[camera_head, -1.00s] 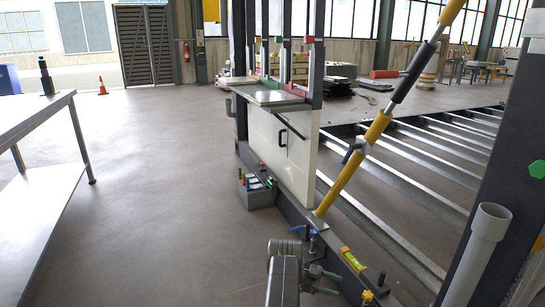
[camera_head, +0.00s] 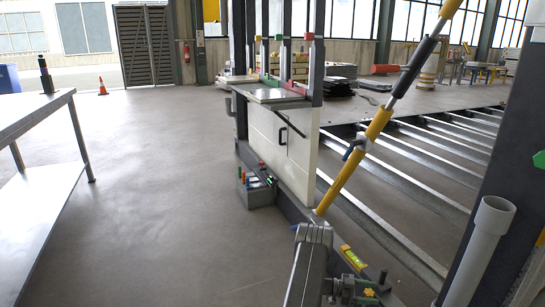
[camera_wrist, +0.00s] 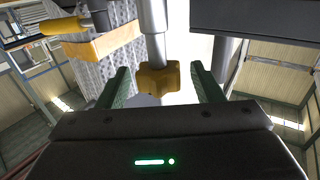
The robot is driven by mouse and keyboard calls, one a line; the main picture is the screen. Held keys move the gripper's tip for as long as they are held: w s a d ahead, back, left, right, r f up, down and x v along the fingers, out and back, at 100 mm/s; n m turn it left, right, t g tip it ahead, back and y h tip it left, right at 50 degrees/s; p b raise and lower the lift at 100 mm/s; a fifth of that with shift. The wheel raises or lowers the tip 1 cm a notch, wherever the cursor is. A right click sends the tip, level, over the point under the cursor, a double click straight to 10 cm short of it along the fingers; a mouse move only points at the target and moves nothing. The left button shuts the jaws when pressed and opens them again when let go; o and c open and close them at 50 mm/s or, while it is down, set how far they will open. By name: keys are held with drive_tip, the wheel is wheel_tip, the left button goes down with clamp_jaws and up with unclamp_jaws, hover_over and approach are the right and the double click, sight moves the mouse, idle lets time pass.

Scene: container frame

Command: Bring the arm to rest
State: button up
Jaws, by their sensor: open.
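My gripper (camera_wrist: 162,80) shows in the wrist view with its two green fingers apart and nothing held between them. A yellow knob-like piece (camera_wrist: 158,79) on a grey rod appears beyond and between the fingers; I cannot tell how far off it is. The arm hides part of this beam.
A yellow diagonal brace (camera_head: 342,181) and a grey pipe (camera_head: 484,240) stand to the right. A yellow spirit level (camera_head: 354,257) lies on the beam. A white panel (camera_head: 296,165) and a grey box of coloured items (camera_head: 257,190) are ahead. A table (camera_head: 40,190) is left; floor between is clear.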

drive_tip(key=n+t, duration=0.2)
drive_tip(key=t, duration=0.1)
drive_tip(key=n+t, duration=0.2)
drive_tip(key=t, duration=0.2)
drive_tip(key=shift+n+t+y, duration=0.5)
drive_tip(key=shift+n+t, duration=0.6)
drive_tip(key=shift+t, duration=0.35)
drive_tip(key=shift+n+t+y, duration=0.5)
drive_tip(key=shift+n+t, duration=0.6)
drive_tip(key=shift+t, duration=0.35)
drive_tip(key=shift+n+t+y, duration=3.1)
drive_tip(key=shift+t+y, duration=0.3)
drive_tip(key=shift+n+t+y, duration=0.3)
drive_tip(key=shift+n+y, duration=0.2)
drive_tip(key=shift+y, duration=0.2)
drive_tip(key=shift+a, duration=0.15)
